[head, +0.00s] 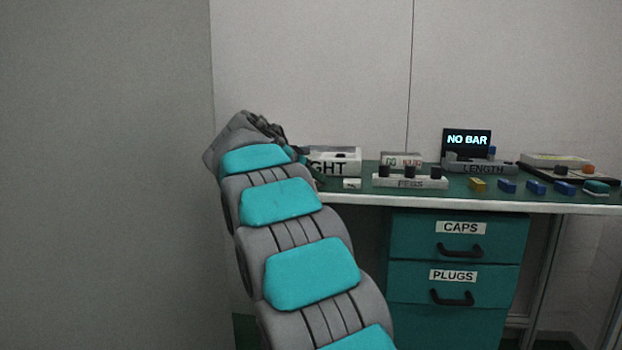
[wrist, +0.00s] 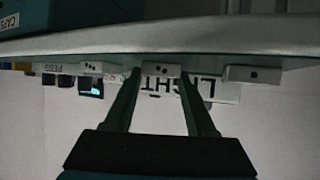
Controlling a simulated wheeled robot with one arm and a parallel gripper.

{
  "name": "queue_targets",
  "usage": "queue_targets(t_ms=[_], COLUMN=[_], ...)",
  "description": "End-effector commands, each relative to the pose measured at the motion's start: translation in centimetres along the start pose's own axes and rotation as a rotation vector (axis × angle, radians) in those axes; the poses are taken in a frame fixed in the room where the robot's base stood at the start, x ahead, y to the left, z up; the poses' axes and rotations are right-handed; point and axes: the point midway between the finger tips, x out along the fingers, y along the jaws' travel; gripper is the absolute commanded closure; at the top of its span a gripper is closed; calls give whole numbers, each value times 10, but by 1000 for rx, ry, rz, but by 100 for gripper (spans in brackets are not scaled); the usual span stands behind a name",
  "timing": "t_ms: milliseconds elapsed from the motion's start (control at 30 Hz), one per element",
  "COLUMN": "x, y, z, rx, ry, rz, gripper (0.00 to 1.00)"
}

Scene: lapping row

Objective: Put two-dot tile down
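The wrist view is upside down. In it my gripper (wrist: 160,73) has its two fingers on either side of a small white tile with dark dots (wrist: 160,70), and they appear to press its sides. I take it as the two-dot tile, though the dots are small. The tile is at the level of the green desk top, close to or on it; I cannot tell which. Similar white tiles stand either side, one to the right (wrist: 255,74) and one to the left (wrist: 92,68). In the head view my arm hides my gripper and the held tile.
A white block marked LIGHT (head: 345,160) stands behind the tiles. A pegs rack (head: 410,182), a LENGTH gauge (head: 480,168) with a NO BAR screen (head: 467,141), and coloured blocks (head: 507,186) lie rightward. Drawers (head: 460,237) are below the desk.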

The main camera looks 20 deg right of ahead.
Motion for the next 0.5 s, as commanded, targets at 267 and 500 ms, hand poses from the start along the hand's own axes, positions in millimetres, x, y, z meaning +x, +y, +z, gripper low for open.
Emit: queue_targets(t_ms=[267, 500], x=[0, -1], y=[0, 0], z=[0, -2], rx=[0, 0], ry=[0, 0], rz=[0, 0], gripper=[16, 16])
